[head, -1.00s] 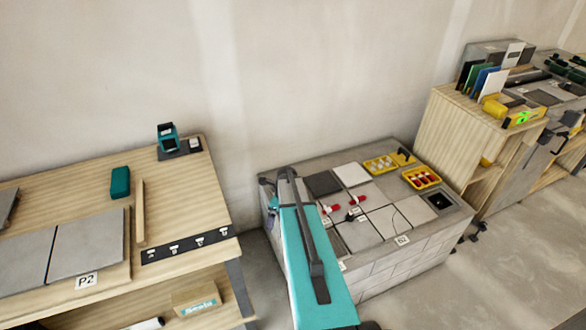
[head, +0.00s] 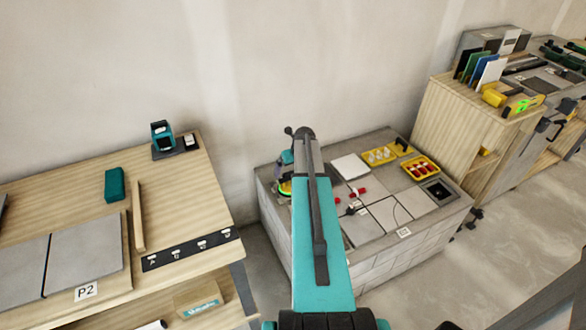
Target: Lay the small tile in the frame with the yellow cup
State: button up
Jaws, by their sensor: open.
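My gripper (head: 283,195) is at the far end of my teal arm, low over the left edge of the tiled block, beside a yellow-green and orange ring. It is open, and its fingers are small and partly hidden. A pale tile (head: 350,167) lies at the back of the block, right of my arm. Larger grey tiles (head: 385,213) with red clips (head: 361,191) lie in front of it. A square frame with a dark opening (head: 437,190) sits at the block's right end. I cannot make out a yellow cup or tell which tile is the small one.
Yellow trays hold white pieces (head: 379,155) and red pieces (head: 421,168) at the block's back right. A wooden table (head: 200,215) with grey slabs, a teal block (head: 115,184) and a wooden strip stands left. A shelf unit (head: 455,115) stands right. A floor gap separates table and block.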

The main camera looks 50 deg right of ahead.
aim_at(288, 183)
jog(key=shift+p+x, duration=1)
jog(key=shift+x, duration=5.85)
jog(key=shift+s, duration=0.15)
jog(key=shift+c, duration=0.4)
jog(key=c, duration=1.1)
jog(key=shift+c, duration=0.2)
jog(key=o, duration=1.2)
jog(key=b+v, duration=0.2)
jog(key=v, duration=1.1)
jog(key=shift+s+r, duration=0.1)
jog(key=shift+r, duration=0.25)
